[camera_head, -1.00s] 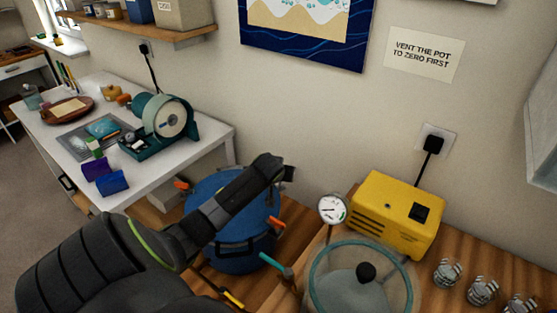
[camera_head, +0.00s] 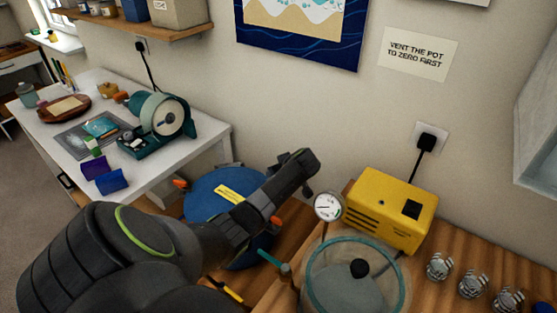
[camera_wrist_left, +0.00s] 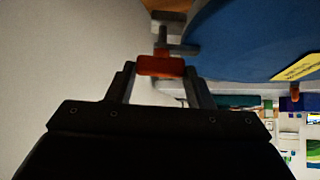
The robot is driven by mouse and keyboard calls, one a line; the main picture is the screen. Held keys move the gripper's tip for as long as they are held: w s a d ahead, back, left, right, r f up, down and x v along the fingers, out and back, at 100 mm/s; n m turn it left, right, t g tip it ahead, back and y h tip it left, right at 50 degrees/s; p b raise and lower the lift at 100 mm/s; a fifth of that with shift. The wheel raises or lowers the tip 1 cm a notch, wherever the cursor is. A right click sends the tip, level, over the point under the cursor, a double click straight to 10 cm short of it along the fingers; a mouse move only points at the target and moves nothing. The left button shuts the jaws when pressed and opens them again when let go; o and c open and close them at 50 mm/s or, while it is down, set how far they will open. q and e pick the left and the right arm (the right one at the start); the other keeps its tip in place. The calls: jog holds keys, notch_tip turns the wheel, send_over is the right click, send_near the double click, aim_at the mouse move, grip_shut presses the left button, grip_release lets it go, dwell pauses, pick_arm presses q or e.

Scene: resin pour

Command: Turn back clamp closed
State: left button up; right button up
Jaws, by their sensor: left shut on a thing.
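The blue pot (camera_head: 205,190) stands between the white table and the wooden bench, partly hidden by my left arm. Orange clamp handles show on its rim, one at the left (camera_head: 180,184) and one at the right (camera_head: 276,221). My left gripper (camera_head: 309,190) reaches over the lid to the pot's back right side. In the left wrist view its fingers (camera_wrist_left: 160,72) are shut on the orange handle of the back clamp (camera_wrist_left: 160,65), beside the blue lid (camera_wrist_left: 250,35). The clamp's metal parts are dark and partly hidden. My right gripper is not in view.
A yellow box (camera_head: 390,210) and a pressure gauge (camera_head: 328,206) stand just right of my left gripper. A glass-topped chamber (camera_head: 358,285) is in front of them. The wall (camera_head: 300,110) is close behind the pot.

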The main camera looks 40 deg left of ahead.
pick_arm(q)
jog(key=shift+o, duration=0.2)
dwell(0.4)
jog(key=o, duration=1)
jog(key=shift+c, duration=0.2)
jog(key=b+v, duration=0.1)
jog(key=v, duration=0.6)
jog(key=shift+d, duration=0.25)
jog(key=shift+r, duration=0.2)
